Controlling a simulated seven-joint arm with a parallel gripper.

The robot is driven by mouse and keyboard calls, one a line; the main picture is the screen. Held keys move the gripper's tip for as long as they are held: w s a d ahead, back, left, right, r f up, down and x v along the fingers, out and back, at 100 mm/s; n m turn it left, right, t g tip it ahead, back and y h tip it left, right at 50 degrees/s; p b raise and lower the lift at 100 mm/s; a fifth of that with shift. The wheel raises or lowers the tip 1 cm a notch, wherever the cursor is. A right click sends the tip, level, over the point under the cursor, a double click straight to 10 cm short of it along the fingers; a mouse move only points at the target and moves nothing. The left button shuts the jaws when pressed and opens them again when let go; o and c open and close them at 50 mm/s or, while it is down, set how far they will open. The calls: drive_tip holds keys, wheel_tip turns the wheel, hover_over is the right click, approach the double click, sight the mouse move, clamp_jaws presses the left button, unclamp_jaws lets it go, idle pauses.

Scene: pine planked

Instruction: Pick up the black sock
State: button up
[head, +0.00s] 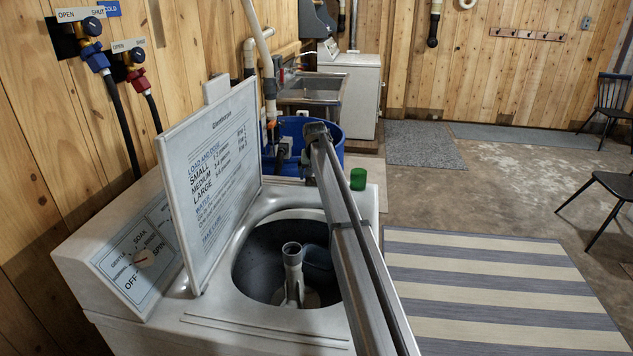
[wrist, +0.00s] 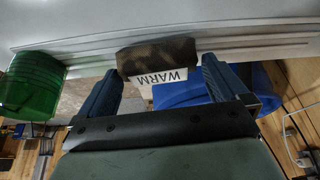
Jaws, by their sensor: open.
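I cannot make out a black sock for certain. In the head view, a dark blue-grey shape (head: 318,257) lies in the washer drum right of the agitator (head: 293,268), partly hidden by my arm; I cannot tell if it is the sock. In the wrist view, my gripper (wrist: 159,67) is open, with blue fingers apart. A mottled dark brown block (wrist: 157,56) shows between and beyond the fingertips; contact is unclear. A white label reading WARM (wrist: 162,77) is beside it. My gripper's fingers are not clear in the head view.
The washer (head: 262,330) has its lid (head: 212,170) raised on the left. A green cup (head: 358,179) stands at its back right corner, near my arm. A blue tub (head: 328,140) is behind. The striped rug (head: 490,290) on the right is clear.

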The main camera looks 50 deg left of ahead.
drive_tip(key=shift+f, duration=0.1)
drive_tip(key=c, duration=0.9)
drive_tip(key=shift+o, duration=0.2)
